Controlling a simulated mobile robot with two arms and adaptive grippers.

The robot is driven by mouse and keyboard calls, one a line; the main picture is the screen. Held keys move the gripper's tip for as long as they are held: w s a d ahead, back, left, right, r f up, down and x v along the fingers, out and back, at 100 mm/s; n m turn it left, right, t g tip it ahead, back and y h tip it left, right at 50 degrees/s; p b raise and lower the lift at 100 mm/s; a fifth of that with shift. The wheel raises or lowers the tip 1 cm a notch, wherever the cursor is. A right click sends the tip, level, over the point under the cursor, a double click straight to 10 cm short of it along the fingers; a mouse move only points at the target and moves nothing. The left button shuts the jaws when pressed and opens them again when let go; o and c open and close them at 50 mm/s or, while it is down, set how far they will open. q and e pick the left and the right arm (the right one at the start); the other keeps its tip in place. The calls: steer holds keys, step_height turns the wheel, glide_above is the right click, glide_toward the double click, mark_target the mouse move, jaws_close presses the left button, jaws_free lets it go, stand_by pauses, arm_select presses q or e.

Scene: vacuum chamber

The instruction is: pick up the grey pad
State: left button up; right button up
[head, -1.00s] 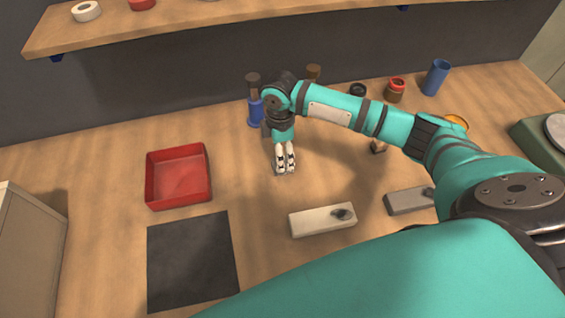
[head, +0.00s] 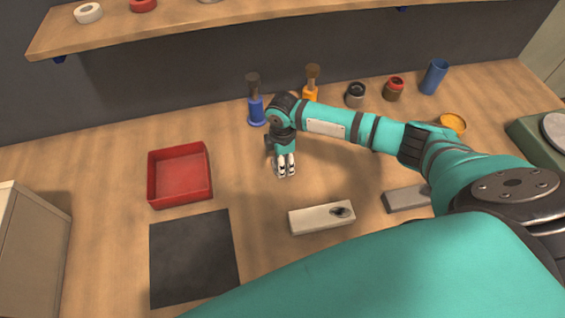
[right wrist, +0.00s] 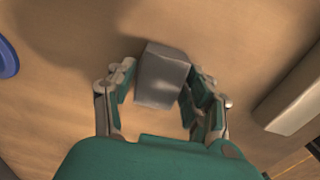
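The grey pad (right wrist: 163,77) shows in the right wrist view as a small grey block on the wooden bench top. It lies between the two fingers of my right gripper (right wrist: 163,92). The fingers are open on either side of it, with a narrow gap at the left finger; I cannot tell whether the right finger touches it. In the head view my right gripper (head: 285,171) points down at the bench, and I cannot make out the pad there. My left gripper is not in view.
A red tray (head: 181,202) and a dark mat (head: 193,258) lie to the left. A pale block (head: 315,221) and a grey block (head: 400,200) lie to the right. A blue-handled brush (head: 256,109) stands behind the gripper. Jars stand at the back right.

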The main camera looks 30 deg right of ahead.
steer(key=c, duration=0.6)
step_height(320, 180, up, 10)
steer(key=shift+r+b, duration=0.1)
steer(key=shift+b, duration=0.55)
